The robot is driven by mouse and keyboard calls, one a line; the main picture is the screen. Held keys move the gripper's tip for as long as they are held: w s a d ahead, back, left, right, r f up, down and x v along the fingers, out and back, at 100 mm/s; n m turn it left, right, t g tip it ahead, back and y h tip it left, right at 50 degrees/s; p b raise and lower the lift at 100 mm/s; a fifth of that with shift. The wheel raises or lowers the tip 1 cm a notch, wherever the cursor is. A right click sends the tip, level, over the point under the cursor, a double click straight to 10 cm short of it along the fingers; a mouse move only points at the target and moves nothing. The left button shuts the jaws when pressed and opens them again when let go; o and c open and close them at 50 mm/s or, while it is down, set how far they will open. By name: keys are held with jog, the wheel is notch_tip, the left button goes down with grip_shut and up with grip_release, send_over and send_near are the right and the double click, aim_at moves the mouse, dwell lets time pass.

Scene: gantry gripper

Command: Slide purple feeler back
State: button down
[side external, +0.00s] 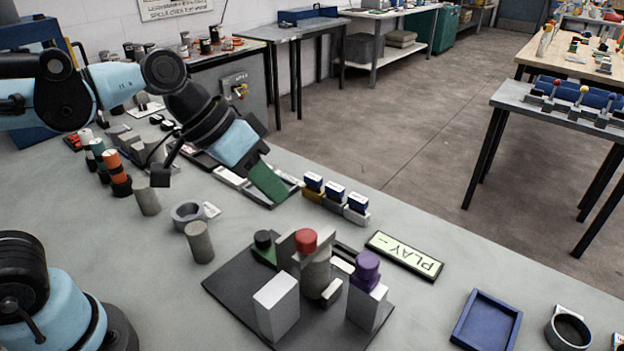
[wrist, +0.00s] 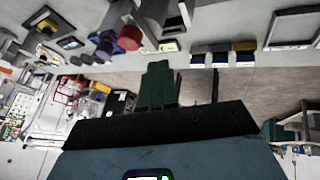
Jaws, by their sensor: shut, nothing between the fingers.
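The purple feeler (side external: 367,268) has a round purple knob and sits on a grey block at the right side of a dark plate (side external: 228,290) in the side external view. A red knob (side external: 305,240) on the same fixture stands between grey blocks, left of the purple one. My gripper (side external: 268,182), with green fingers, is above the bench's far part, up and left of the feeler and well apart from it. Its green fingers (wrist: 158,85) are together in the wrist view, with nothing held.
A black knob on a green base (side external: 263,242) stands at the plate's back left. A blue tray (side external: 487,322) is farther right. Small blue-topped blocks (side external: 335,192) stand near my gripper. Grey cylinders (side external: 199,242) stand to the left.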

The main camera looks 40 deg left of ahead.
jog(key=m+g+h, duration=0.1)
jog(key=h, duration=0.1)
send_near(365, 256)
notch_tip(365, 256, down, 6)
jog(key=w+d, duration=0.2)
jog(key=shift+w+f, duration=0.25)
jog(key=shift+w, duration=0.1)
jog(key=shift+d, duration=0.1)
jog(key=shift+d, duration=1.15)
jog(key=shift+r, duration=0.1)
jog(key=shift+v, duration=5.05)
jog(key=shift+w+a, duration=0.1)
jog(key=shift+w, duration=0.1)
